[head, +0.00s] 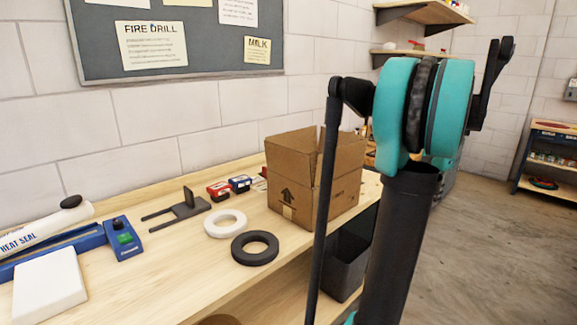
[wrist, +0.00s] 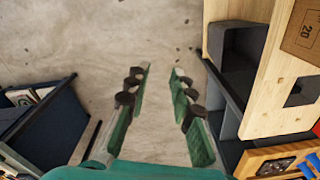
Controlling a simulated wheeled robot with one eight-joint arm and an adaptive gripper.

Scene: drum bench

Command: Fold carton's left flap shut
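The brown cardboard carton (head: 297,187) stands on the wooden bench in the head view, with an arrow printed on its left-facing side. Its top is open and flaps stand up around it, including one on the left (head: 289,146). My arm's dark links cover part of the carton's right portion. A piece of brown cardboard marked "20" (wrist: 302,36) shows at the wrist view's upper right corner. My gripper (wrist: 160,70) is open and empty over bare floor, its green fingers apart and clear of the carton. It cannot be made out in the head view.
A white ring (head: 211,229) and a black ring (head: 238,253) lie in front of the carton. A heat sealer (head: 70,243) and a blue device (head: 122,240) sit at left. A dark bin (head: 345,266) is below the bench. Floor (head: 480,240) at right is clear.

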